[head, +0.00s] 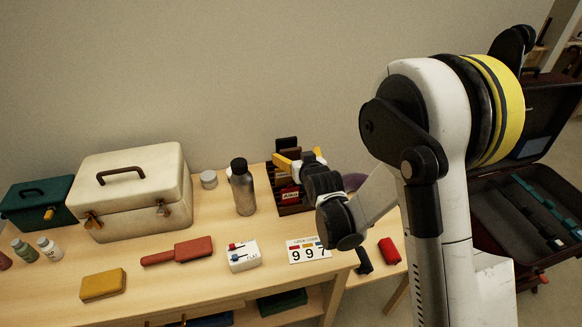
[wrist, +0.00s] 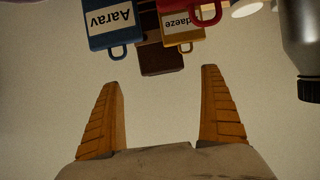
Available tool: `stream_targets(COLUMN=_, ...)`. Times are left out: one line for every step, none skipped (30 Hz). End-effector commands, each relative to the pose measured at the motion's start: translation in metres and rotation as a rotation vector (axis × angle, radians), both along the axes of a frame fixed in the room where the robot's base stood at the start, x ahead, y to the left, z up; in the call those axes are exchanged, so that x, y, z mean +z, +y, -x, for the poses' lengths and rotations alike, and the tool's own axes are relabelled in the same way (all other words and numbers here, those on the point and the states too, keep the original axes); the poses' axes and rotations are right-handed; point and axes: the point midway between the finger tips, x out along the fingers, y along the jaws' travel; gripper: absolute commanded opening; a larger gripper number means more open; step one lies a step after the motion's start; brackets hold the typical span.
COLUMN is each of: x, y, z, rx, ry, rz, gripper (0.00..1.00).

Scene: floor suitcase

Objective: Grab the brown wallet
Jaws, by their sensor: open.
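A dark brown flat item (wrist: 160,57), which looks like the brown wallet, shows at the top middle of the wrist view, partly hidden behind tags. In the head view a dark brown piece (head: 287,146) stands up at the back of a dark slotted rack (head: 292,210); I cannot tell for sure if it is the same item. My gripper (head: 302,156) is above the rack. In the wrist view its yellow fingers (wrist: 160,105) are wide apart with nothing between them. The brown item lies beyond the fingertips, roughly in line with the gap, and is not touched.
A metal bottle (head: 243,188) stands just left of the rack. A cream case (head: 135,190), a red brush-like item (head: 180,252) and a number card (head: 308,250) are on the bench.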

Motion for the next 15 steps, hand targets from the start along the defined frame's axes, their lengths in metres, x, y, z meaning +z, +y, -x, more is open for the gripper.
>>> stream_targets(x=-0.004, y=0.002, z=-0.005, rx=0.0, ry=0.0, rz=0.0, gripper=0.93)
stream_targets(x=-0.005, y=0.003, z=-0.008, rx=0.0, ry=0.0, rz=0.0, gripper=0.93)
stream_targets(x=-0.006, y=0.004, z=-0.011, rx=0.0, ry=0.0, rz=0.0, gripper=0.93)
stream_targets(x=-0.008, y=0.005, z=-0.014, rx=0.0, ry=0.0, rz=0.0, gripper=0.93)
stream_targets(x=-0.01, y=0.007, z=-0.018, rx=0.0, ry=0.0, rz=0.0, gripper=0.93)
stream_targets(x=-0.014, y=0.009, z=-0.024, rx=0.001, ry=0.0, rz=0.0, gripper=0.93)
stream_targets(x=-0.016, y=0.011, z=-0.028, rx=0.001, ry=0.0, rz=0.0, gripper=0.93)
stream_targets(x=-0.018, y=0.013, z=-0.032, rx=0.001, ry=0.0, rz=0.0, gripper=0.93)
stream_targets(x=-0.02, y=0.015, z=-0.038, rx=0.0, ry=0.001, rz=0.0, gripper=0.93)
stream_targets(x=-0.021, y=0.016, z=-0.042, rx=0.0, ry=0.001, rz=0.0, gripper=0.93)
stream_targets(x=-0.022, y=0.017, z=-0.045, rx=0.0, ry=0.001, rz=0.0, gripper=0.93)
stream_targets(x=-0.023, y=0.017, z=-0.048, rx=0.0, ry=0.001, rz=0.0, gripper=0.93)
stream_targets(x=-0.023, y=0.018, z=-0.05, rx=0.0, ry=0.001, rz=0.0, gripper=0.93)
stream_targets(x=-0.023, y=0.018, z=-0.051, rx=0.0, ry=0.001, rz=0.0, gripper=0.93)
stream_targets(x=-0.023, y=0.019, z=-0.052, rx=0.0, ry=0.001, rz=0.0, gripper=0.93)
